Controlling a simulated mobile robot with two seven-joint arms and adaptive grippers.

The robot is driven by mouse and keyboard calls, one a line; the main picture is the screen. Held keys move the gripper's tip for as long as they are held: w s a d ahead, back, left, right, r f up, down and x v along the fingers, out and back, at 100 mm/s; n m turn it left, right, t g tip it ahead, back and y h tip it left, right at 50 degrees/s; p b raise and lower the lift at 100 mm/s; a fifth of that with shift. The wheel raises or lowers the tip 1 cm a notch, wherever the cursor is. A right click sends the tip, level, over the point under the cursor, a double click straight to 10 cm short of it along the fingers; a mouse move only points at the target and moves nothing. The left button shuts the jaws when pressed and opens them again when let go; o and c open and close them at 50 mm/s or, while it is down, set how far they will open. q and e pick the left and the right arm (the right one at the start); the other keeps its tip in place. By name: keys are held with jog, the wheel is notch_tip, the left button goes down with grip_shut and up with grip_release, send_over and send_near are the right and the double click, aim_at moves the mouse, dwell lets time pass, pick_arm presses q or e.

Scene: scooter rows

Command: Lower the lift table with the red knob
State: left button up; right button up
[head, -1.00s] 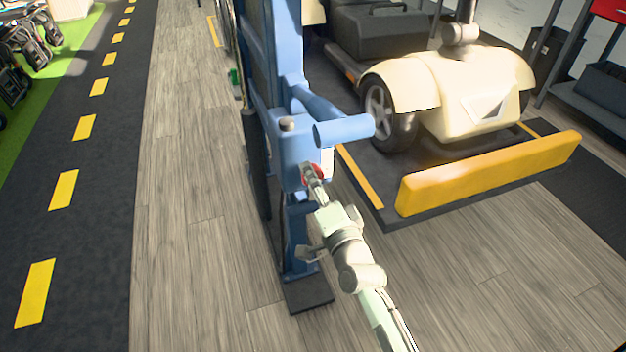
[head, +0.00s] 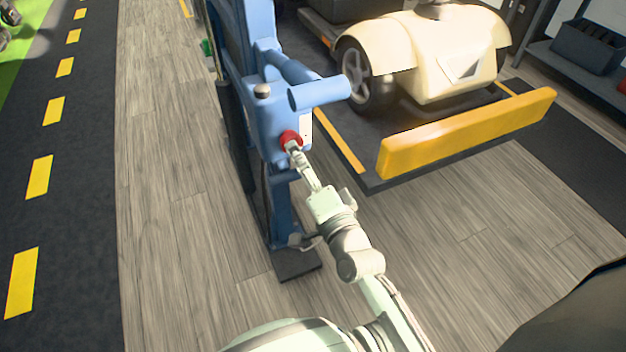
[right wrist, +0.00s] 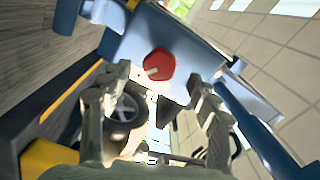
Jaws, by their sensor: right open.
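The red knob (head: 290,140) sits on the front of a blue control housing (head: 266,118) on the lift's blue post. It also shows in the right wrist view (right wrist: 159,64). The lift table (head: 375,183) is a dark platform with a yellow end flap, beside the post. My right gripper (head: 293,150) is at the knob's near lower side in the head view. In the right wrist view its two fingers (right wrist: 160,92) are spread wide with nothing between them, and the knob lies beyond the gap. I cannot tell if a fingertip touches it. My left gripper is out of view.
A cream scooter (head: 432,52) stands on the platform close to the post. The yellow end flap (head: 465,133) sticks up to the right of my right arm. Shelving (head: 590,50) stands at the far right. Wooden floor (head: 180,200) is clear left of the post.

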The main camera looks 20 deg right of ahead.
jog(key=s, duration=0.7)
jog(key=shift+s+d, duration=0.1)
jog(key=shift+s, duration=0.05)
